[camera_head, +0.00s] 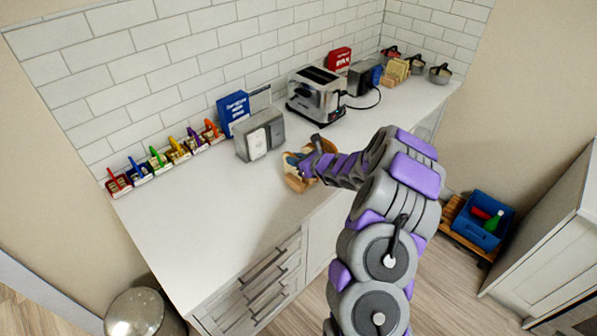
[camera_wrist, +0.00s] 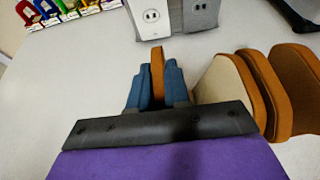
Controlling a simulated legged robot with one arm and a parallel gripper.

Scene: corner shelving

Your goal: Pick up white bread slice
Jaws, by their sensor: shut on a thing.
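My gripper (camera_wrist: 157,82) is shut on a bread slice (camera_wrist: 157,68), seen edge-on as a narrow brown crust between the two blue fingers. Its faces are mostly hidden by the fingers, so its crumb colour does not show. Several other slices stand to its right in the wrist view; the nearest slice (camera_wrist: 222,92) shows a pale face and a brown crust. In the head view my gripper (camera_head: 308,165) is low over the counter's front part at the bread (camera_head: 291,178); the single slices are hard to tell apart there.
A grey outlet box (camera_head: 262,134) stands behind the bread on the white counter (camera_head: 190,226). A toaster (camera_head: 316,94), a blue box (camera_head: 234,112) and a row of coloured holders (camera_head: 157,160) line the wall. The counter's left front is clear.

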